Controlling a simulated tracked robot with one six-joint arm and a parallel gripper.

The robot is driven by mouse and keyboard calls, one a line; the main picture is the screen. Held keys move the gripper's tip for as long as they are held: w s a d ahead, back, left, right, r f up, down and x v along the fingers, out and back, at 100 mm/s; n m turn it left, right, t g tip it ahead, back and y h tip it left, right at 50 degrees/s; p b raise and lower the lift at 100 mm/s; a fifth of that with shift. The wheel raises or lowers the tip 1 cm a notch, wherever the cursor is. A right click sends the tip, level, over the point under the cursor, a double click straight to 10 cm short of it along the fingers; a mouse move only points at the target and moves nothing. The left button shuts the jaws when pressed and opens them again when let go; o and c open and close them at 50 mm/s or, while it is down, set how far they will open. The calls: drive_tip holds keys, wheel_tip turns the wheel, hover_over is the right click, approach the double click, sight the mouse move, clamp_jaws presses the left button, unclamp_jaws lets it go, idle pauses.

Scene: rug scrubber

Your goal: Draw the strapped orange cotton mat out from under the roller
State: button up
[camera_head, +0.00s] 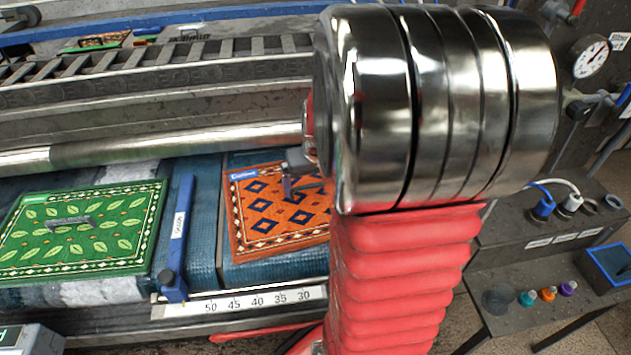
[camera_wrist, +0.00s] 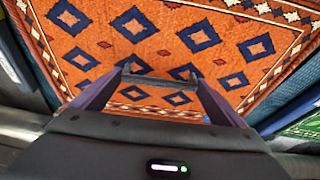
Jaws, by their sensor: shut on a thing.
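The orange mat (camera_head: 262,232) with dark blue diamonds lies flat on the blue belt, below the roller (camera_head: 200,138) in the head view. Its upper left corner with a blue label shows just in front of the roller; my arm hides its right part. In the wrist view the mat (camera_wrist: 150,48) fills most of the picture. My gripper (camera_head: 303,187) is low over the mat. In the wrist view my gripper (camera_wrist: 158,82) is shut on the mat's dark strap (camera_wrist: 165,82), which spans between the fingertips.
A green leaf-patterned mat (camera_head: 85,232) with its own strap lies to the left. A numbered scale (camera_head: 255,302) runs along the front edge. A side table with coloured knobs (camera_head: 547,294) stands at right.

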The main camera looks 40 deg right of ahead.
sight(313, 200)
drive_tip(key=shift+s+a, duration=0.1)
drive_tip(key=shift+s+a, duration=0.8)
drive_tip(key=shift+s, duration=0.3)
drive_tip(key=o, duration=1.1)
drive_tip(key=v, duration=1.3)
drive_tip(key=shift+s+r, duration=0.15)
drive_tip(key=shift+r, duration=0.2)
